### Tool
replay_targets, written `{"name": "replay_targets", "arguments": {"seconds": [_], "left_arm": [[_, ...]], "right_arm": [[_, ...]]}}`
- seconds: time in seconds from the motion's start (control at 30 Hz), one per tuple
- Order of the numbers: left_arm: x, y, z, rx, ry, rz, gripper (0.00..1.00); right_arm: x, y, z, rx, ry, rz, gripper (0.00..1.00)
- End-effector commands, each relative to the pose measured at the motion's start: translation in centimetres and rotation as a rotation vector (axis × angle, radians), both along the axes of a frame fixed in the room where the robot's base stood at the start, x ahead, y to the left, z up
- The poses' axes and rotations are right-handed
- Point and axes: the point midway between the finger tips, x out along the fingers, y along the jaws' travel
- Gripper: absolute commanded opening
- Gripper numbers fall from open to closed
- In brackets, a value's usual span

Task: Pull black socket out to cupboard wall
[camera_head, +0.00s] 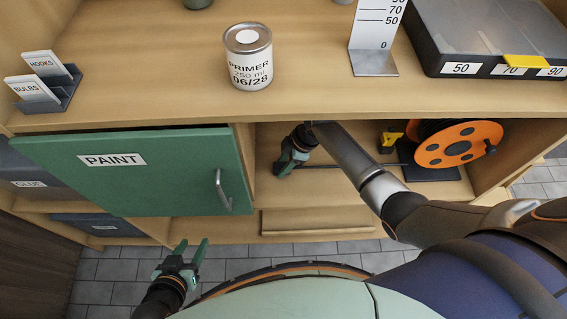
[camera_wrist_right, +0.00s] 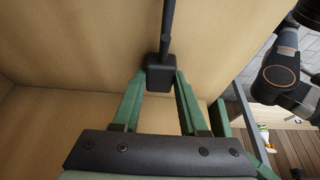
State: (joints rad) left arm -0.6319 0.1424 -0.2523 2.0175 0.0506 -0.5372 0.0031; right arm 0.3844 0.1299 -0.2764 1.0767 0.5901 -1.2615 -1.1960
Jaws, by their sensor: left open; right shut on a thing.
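The black socket (camera_wrist_right: 160,74) is between the fingertips of my right gripper in the right wrist view, with its black cable (camera_wrist_right: 167,28) leading away. My right gripper (camera_head: 282,168) is shut on it inside the open cupboard bay, close to the wooden cupboard wall (camera_head: 245,150) on the left. In the head view the gripper hides the socket. The cable (camera_head: 345,166) runs right from the gripper toward an orange cable reel (camera_head: 458,144). My left gripper (camera_head: 192,254) is open and empty, low in front of the cupboard.
A green PAINT door (camera_head: 130,172) with a metal handle covers the bay to the left. The bench top above holds a primer can (camera_head: 249,70), a white scale (camera_head: 376,35) and a lidded box (camera_head: 485,40).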

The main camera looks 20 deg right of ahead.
Motion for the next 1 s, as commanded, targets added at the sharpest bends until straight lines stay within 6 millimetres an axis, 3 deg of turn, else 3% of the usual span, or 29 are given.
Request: {"name": "replay_targets", "arguments": {"seconds": [0.8,1.0], "left_arm": [[0.0,0.0,0.0,0.0,0.0,-0.001,0.5],[0.0,0.0,-0.6,0.0,0.0,-0.001,0.5]], "right_arm": [[-0.1,0.0,-0.1,0.0,0.003,0.001,0.0],[0.6,2.4,-0.2,0.004,0.002,0.002,0.0]]}}
